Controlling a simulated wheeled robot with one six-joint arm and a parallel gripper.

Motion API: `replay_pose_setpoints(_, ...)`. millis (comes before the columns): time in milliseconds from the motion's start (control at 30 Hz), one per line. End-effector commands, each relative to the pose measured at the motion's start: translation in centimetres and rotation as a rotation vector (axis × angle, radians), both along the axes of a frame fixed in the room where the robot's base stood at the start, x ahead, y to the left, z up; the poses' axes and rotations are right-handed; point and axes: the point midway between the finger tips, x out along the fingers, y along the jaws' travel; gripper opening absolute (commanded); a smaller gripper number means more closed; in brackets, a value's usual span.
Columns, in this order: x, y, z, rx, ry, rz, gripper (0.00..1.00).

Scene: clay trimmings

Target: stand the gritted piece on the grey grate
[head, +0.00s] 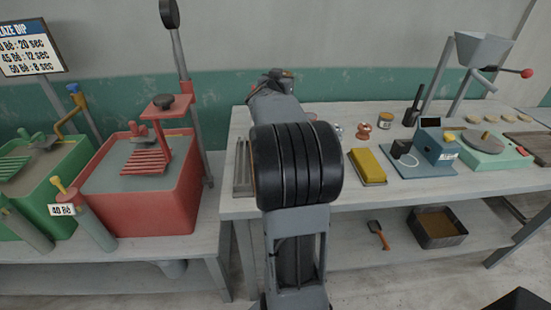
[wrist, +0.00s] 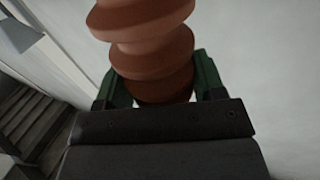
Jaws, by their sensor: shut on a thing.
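In the wrist view my gripper (wrist: 160,88) has its green fingers shut on a reddish-brown clay piece (wrist: 142,35) with several rounded ridges. The top of the piece runs out of the picture, and I cannot make out grit on it. In the head view my arm hides most of the gripper and the piece. The grey grate (head: 242,166) lies at the left end of the right-hand table, partly behind my arm. Grey slats that look like the grate (wrist: 22,118) show at the left of the wrist view, apart from the piece.
A red tank (head: 150,200) with a stand and a green tank (head: 45,185) are on the left. A tray (head: 440,229) is below.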

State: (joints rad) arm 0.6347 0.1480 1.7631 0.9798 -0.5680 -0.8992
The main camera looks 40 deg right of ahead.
Motion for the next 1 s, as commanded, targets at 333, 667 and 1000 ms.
replay_pose_setpoints(333,0.1,0.0,-4.8,-0.001,0.0,0.001,0.0)
replay_pose_setpoints(667,0.2,0.2,-7.4,-0.001,0.0,0.005,0.0)
replay_pose_setpoints(1000,0.2,0.2,-11.5,-0.002,-0.001,0.005,0.0)
